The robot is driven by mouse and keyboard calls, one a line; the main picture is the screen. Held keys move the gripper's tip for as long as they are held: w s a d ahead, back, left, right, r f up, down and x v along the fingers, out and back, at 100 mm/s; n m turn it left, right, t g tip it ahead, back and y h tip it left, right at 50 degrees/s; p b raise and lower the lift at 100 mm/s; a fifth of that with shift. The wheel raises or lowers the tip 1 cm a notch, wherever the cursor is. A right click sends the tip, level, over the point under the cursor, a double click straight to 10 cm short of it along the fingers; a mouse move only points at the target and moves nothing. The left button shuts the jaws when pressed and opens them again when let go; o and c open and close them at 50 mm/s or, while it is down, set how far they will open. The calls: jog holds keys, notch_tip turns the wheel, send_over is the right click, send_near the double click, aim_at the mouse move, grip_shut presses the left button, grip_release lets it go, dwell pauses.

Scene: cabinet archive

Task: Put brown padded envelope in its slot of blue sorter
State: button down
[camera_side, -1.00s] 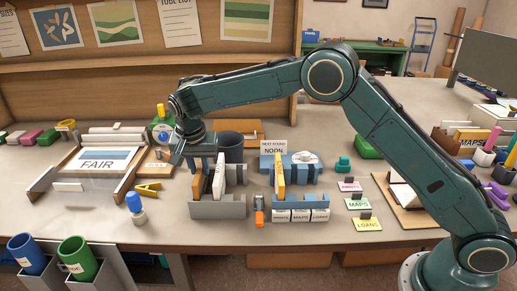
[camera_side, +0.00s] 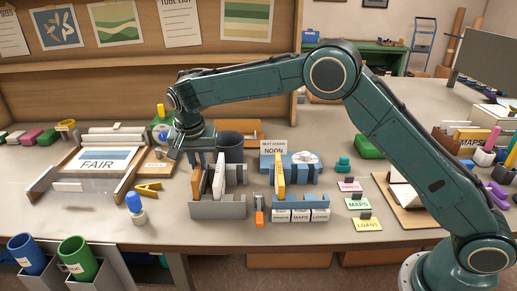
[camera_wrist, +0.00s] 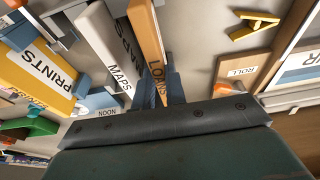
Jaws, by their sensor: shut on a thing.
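The brown padded envelope (camera_side: 197,187), marked LOANS in the wrist view (camera_wrist: 147,45), stands upright in the left part of the grey sorter (camera_side: 217,209). My gripper (camera_side: 197,160) is above that sorter and shut on the envelope's upper edge; its blue fingers (camera_wrist: 172,88) show beside the envelope in the wrist view. A white MAPS envelope (camera_side: 219,178) stands just right of it. The blue sorter (camera_side: 312,200) is to the right, with front labels PRINTS, MAPS and LOANS from left to right. A yellow PRINTS envelope (camera_side: 279,177) stands in its left slot; the other two look empty.
A small orange object (camera_side: 259,217) lies between the sorters. Coloured label cards (camera_side: 360,204) lie right of the blue sorter.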

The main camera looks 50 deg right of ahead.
jog(key=shift+r, duration=3)
jog(key=shift+d+r, duration=0.45)
jog(key=shift+r, duration=0.1)
jog(key=s+d+r, duration=0.2)
jog(key=s+d, duration=0.1)
jog(key=d, duration=0.3)
jog(key=s+d+r, duration=0.3)
jog(key=d, duration=0.2)
jog(key=s+d+f, duration=0.1)
jog(key=s+d, duration=0.4)
jog(key=s, duration=0.3)
jog(key=s+d+f, duration=0.1)
jog(key=s+d, duration=0.4)
jog(key=s, duration=0.3)
jog(key=shift+f, duration=0.3)
